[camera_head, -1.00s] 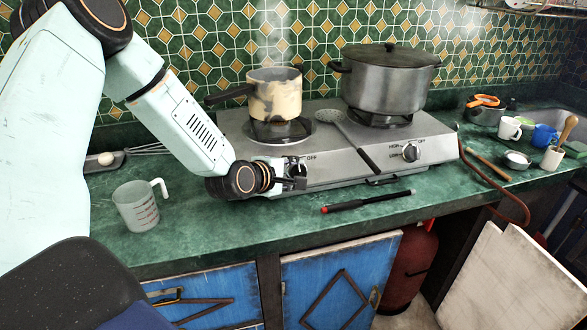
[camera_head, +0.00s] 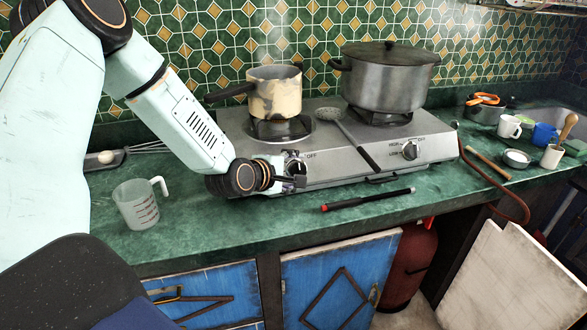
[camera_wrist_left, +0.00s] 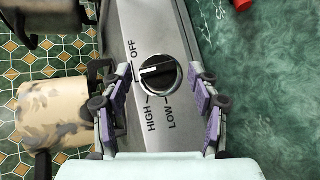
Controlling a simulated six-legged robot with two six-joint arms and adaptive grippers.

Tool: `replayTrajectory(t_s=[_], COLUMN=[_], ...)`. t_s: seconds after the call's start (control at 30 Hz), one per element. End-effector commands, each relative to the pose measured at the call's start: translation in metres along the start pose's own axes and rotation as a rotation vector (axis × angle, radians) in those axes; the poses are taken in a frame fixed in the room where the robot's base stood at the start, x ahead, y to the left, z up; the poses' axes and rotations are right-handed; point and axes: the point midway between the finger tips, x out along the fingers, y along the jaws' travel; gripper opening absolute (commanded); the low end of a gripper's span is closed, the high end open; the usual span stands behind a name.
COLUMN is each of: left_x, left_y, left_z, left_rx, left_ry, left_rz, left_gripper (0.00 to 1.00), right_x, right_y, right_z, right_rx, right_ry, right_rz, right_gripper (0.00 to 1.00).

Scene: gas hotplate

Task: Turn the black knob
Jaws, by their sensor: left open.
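The left stove knob (camera_head: 298,167) is black and round with a silver rim, on the front panel of the gas hotplate. In the left wrist view the knob (camera_wrist_left: 158,75) lies between my two fingers, with a visible gap on each side. Its white mark points left, towards the OFF side; HIGH and LOW are printed below it. My left gripper (camera_wrist_left: 160,78) is open and empty. In the head view the left gripper (camera_head: 299,176) is at the knob and partly covers it. A second black knob (camera_head: 410,151) is on the right of the panel. My right gripper is out of view.
A steaming cream saucepan (camera_head: 274,98) and a lidded steel pot (camera_head: 390,83) stand on the burners. A skimmer (camera_head: 340,118) lies between them. A black-and-red rod (camera_head: 368,200) lies in front on the green counter. A measuring cup (camera_head: 138,205) stands left of my gripper.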

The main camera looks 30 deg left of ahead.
Motion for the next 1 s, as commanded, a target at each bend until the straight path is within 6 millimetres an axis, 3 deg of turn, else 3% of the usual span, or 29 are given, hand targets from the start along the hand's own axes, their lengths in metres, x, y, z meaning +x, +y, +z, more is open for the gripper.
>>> replayTrajectory(t_s=[0.17,0.63,1.0], left_x=[-0.005,-0.037,-0.046], left_y=[0.012,0.074,0.087], left_z=[0.002,0.015,0.019], left_rx=[-0.002,-0.002,0.000], left_ry=[0.000,-0.001,-0.001], left_rz=[0.005,0.007,0.000], left_gripper=[0.61,0.61,0.61], right_x=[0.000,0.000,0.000], right_y=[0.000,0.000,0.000], right_z=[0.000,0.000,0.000], right_rx=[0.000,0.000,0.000], right_ry=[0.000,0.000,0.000], right_rz=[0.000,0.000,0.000], right_gripper=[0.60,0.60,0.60])
